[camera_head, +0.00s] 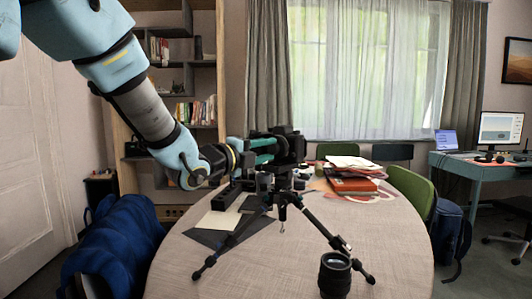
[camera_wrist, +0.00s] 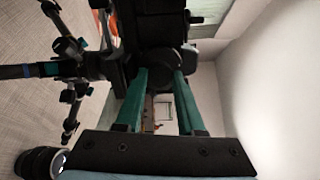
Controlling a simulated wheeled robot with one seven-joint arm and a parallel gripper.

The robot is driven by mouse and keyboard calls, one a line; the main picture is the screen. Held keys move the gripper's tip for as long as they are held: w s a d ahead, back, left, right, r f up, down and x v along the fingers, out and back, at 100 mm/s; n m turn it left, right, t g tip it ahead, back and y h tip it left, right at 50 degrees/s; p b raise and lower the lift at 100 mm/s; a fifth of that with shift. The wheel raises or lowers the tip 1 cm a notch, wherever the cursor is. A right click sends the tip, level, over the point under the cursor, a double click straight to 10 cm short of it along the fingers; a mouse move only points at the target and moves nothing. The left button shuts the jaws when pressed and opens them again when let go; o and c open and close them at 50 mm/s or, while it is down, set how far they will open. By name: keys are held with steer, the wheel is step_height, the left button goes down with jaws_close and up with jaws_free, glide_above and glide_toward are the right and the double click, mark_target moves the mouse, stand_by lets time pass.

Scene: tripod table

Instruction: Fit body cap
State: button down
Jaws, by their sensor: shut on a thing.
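A black camera (camera_head: 293,147) stands on a small black tripod (camera_head: 283,196) on the table. My gripper (camera_head: 274,149) reaches in from the left at the camera's height, its teal fingertips at the camera's near left side. In the wrist view, the fingers are shut on a round black body cap (camera_wrist: 160,74) right in front of the camera body (camera_wrist: 158,30). The cap looks close against the camera's face; I cannot tell whether it touches or is seated. The lens mount is hidden behind it. A black lens (camera_head: 335,277) stands upright on the table near the front edge, apart from my gripper.
Dark and pale sheets (camera_head: 215,228) lie left of the tripod. Books and papers (camera_head: 352,178) lie behind right. A blue-covered chair (camera_head: 118,250) stands left; tripod legs spread widely.

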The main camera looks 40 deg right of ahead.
steer(key=shift+f+m+b, duration=0.15)
steer(key=shift+m+b, duration=1.05)
steer(key=shift+b, duration=1.1)
steer(key=shift+m+b, duration=0.4)
steer(key=shift+b, duration=0.1)
steer(key=shift+m+b, duration=0.3)
steer(key=shift+b, duration=0.55)
steer(key=shift+c, duration=1)
jaws_free()
steer(key=shift+s+a, duration=0.1)
steer(key=shift+a, duration=0.85)
steer(key=shift+s+a+b, duration=0.15)
steer(key=shift+a+b, duration=0.3)
steer(key=shift+a, duration=0.8)
steer(key=shift+s+a+b, duration=0.15)
steer(key=shift+a+b, duration=0.3)
steer(key=shift+a, duration=0.8)
